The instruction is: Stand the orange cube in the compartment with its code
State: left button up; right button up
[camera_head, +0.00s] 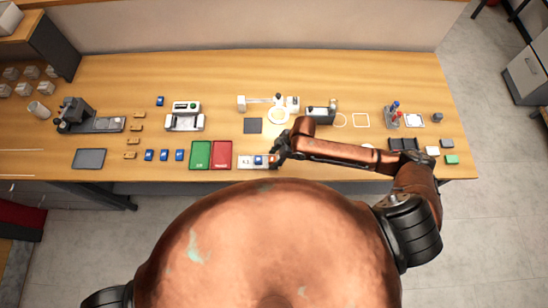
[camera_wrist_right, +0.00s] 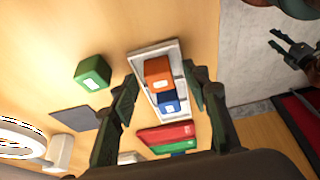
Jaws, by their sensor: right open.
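The orange cube (camera_wrist_right: 158,74) stands in a white tray (camera_wrist_right: 143,57), touching or very close beside a blue cube (camera_wrist_right: 170,101). It has a white label on the side facing the camera. My right gripper (camera_wrist_right: 161,76) is open, with one finger on each side of the tray and the orange cube between them, apart from both fingers. In the head view the right gripper (camera_head: 279,158) is over the right end of the white tray (camera_head: 245,162) and mostly hides the orange cube there. The blue cube (camera_head: 259,160) shows just left of it.
A green cube (camera_wrist_right: 93,72) stands on the table beside the tray. A green tray (camera_head: 201,154) and a red tray (camera_head: 222,154) lie left of the white one. A dark square pad (camera_head: 252,126) lies behind. Several blue cubes (camera_head: 164,155) stand further left.

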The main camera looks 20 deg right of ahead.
jog(key=shift+d+r, duration=0.1)
jog(key=shift+r, duration=0.1)
jog(key=v, duration=1.1)
jog(key=shift+r, duration=0.3)
jog(key=shift+s+d, duration=0.1)
jog(key=shift+d, duration=0.05)
